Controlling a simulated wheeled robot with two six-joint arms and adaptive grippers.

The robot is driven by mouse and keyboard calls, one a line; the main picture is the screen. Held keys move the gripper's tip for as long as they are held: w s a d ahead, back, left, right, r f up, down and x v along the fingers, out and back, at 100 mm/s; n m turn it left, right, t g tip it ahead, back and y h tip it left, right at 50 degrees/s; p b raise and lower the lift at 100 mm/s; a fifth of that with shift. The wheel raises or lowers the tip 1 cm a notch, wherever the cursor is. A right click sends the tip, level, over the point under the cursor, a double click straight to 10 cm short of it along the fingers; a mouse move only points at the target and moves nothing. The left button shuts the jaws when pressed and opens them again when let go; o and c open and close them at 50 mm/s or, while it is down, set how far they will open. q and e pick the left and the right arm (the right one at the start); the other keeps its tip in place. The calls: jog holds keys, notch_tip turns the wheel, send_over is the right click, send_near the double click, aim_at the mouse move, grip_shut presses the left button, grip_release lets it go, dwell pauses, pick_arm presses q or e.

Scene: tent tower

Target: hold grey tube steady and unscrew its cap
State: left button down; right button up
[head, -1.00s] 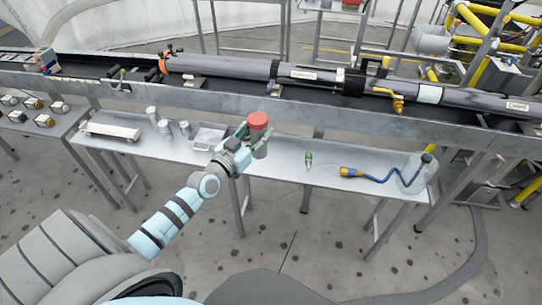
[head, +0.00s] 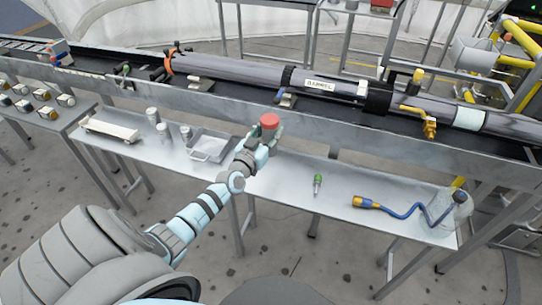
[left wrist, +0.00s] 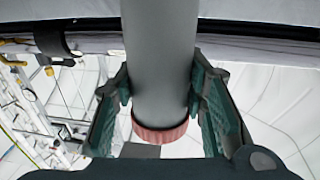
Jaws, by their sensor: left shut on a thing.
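The red cap (head: 269,121) sits at the top of the grey tube in the head view. The tube's grey body (left wrist: 160,55) fills the middle of the left wrist view, with the ribbed red cap (left wrist: 160,136) on its end. My left gripper (left wrist: 160,95) is shut on the tube body, one finger on each side, close to the cap. In the head view my left gripper (head: 268,136) holds the tube roughly upright above the table, and the hand hides most of the tube body. My right gripper is not in view.
A long barrel (head: 235,70) lies on the rail behind. The table's front middle is clear.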

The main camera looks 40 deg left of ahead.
aim_at(273, 152)
pick_arm(q)
jog(key=f+b, duration=0.2)
jog(key=f, duration=0.1)
jog(key=f+b, duration=0.2)
jog(key=f, duration=0.2)
jog(key=shift+w+d+f+b, duration=0.15)
jog(key=shift+d+b, duration=0.05)
jog(key=shift+b, duration=0.2)
jog(key=f+b, duration=0.1)
jog(key=w+f, duration=0.1)
jog(key=shift+f+b, duration=0.3)
jog(key=shift+b, duration=0.1)
notch_tip(273, 152, down, 3)
jog(key=b, duration=0.3)
jog(key=shift+s+a+r, duration=0.1)
jog(key=shift+s, duration=0.05)
jog(key=shift+s+r, duration=0.1)
jog(key=shift+s, duration=0.05)
jog(key=shift+r, duration=0.15)
jog(key=c, duration=1)
grip_release()
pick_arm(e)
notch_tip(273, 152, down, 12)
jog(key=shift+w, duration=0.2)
